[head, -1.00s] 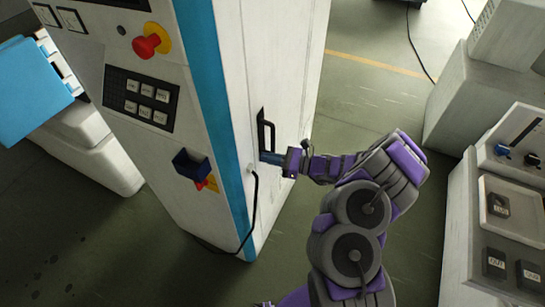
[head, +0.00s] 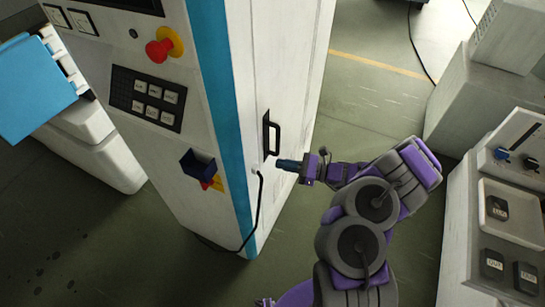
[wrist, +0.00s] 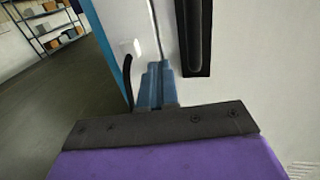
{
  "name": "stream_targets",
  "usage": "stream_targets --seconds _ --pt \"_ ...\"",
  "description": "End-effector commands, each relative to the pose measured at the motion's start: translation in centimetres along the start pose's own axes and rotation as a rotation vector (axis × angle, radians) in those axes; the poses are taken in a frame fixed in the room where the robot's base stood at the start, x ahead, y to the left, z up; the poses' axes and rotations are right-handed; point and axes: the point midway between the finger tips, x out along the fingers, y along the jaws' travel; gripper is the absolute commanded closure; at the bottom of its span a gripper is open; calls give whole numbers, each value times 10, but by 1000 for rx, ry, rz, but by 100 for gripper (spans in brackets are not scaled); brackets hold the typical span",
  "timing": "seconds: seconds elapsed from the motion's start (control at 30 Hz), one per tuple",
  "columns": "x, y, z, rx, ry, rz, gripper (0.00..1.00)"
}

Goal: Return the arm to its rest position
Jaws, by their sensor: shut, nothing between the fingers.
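My gripper (head: 280,164) is shut and empty. Its blue fingers point left at the side of a tall white cabinet (head: 285,60), just right of and below a black door handle (head: 271,135). In the head view a small gap shows between the fingertips and the handle. In the wrist view the shut fingers (wrist: 155,85) show in the middle, with the dark handle (wrist: 193,35) to their right. My arm is bent and reaches up from the bottom of the head view.
The cabinet front has a red emergency button (head: 158,52), a keypad (head: 147,98) and a dark blue holder (head: 198,165). A black cable (head: 257,215) hangs by its edge. A grey control console (head: 470,215) stands at the right. Open floor (head: 365,105) lies between.

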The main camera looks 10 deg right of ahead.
Motion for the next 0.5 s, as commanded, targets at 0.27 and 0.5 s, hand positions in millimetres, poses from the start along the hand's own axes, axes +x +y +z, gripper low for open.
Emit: stream_targets --seconds 0.27,0.5 --pt "-55 11 0 0 5 -5 100" --pt "-72 17 -1 -1 9 -2 100"
